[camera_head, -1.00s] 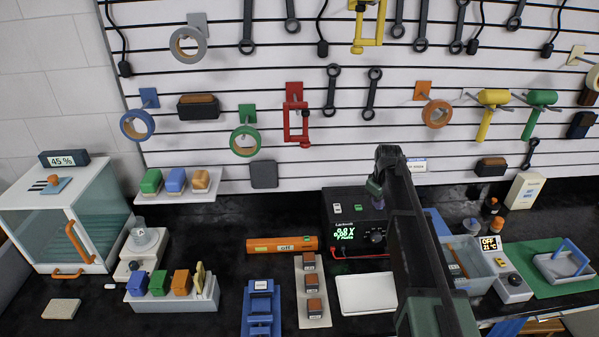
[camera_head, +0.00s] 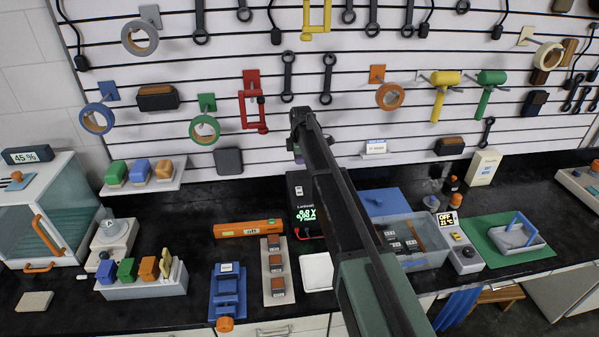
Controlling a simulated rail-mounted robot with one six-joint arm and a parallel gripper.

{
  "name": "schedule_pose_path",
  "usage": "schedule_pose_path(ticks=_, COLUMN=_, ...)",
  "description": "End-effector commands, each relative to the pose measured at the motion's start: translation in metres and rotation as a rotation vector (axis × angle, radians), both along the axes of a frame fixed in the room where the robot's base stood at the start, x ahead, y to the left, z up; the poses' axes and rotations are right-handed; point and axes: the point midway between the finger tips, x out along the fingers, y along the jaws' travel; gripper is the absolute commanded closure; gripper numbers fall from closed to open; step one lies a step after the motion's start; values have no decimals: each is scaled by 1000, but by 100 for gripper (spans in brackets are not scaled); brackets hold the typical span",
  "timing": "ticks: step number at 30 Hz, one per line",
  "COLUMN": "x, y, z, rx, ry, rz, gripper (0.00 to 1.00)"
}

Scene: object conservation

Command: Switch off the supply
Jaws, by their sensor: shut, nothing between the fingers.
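The supply is a black box (camera_head: 303,190) with lit green characters on its front, standing at the back of the black bench near the middle. A small light mark shows near the top left of its front, and a red lead is at its lower front. My dark arm crosses in front of the supply and hides its right part, including any controls there. The upper end of the arm is above and beside the supply in the picture.
An orange level (camera_head: 249,229) lies left of the supply. A clear tray (camera_head: 432,257) and a heater-like device (camera_head: 465,262) stand right. Tools hang on the wall behind.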

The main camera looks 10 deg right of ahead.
Motion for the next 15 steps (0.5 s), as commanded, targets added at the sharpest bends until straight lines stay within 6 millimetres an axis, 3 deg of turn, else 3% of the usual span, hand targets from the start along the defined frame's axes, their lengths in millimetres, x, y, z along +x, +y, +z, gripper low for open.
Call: schedule_pose_path(ticks=15, x=13, y=-1, z=-114, rx=0, ry=0, rz=-1, gripper=100)
